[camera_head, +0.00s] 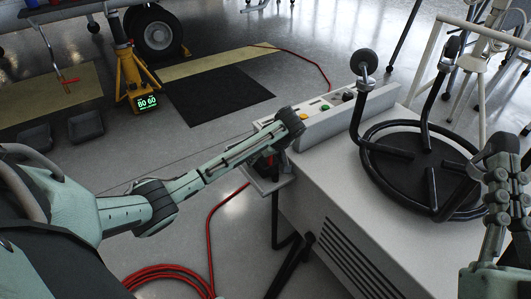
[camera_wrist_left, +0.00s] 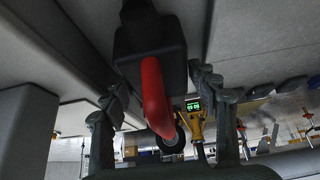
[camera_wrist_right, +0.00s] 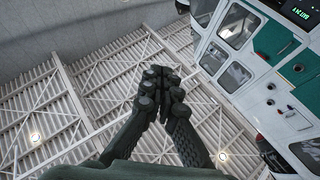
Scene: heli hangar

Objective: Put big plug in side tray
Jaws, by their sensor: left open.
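The big plug (camera_wrist_left: 150,42) is a dark block with a red cable (camera_wrist_left: 153,95) coming out of it in the left wrist view. My left gripper (camera_wrist_left: 160,88) is open, with its fingers apart on either side of the plug and cable. In the head view, my left forearm hides most of that gripper. A bit of dark and red shows under the wrist, over the small grey side tray (camera_head: 262,187) on the cabinet's left side. I cannot tell whether the plug rests on the tray. My right gripper (camera_wrist_right: 165,75) is shut and empty, raised at the right.
The white cabinet (camera_head: 325,195) carries a button panel (camera_head: 325,118) and a black round frame with upright posts (camera_head: 415,165). Red cable (camera_head: 170,278) lies coiled on the floor. A yellow jack (camera_head: 135,80) stands by the aircraft wheel (camera_head: 155,32).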

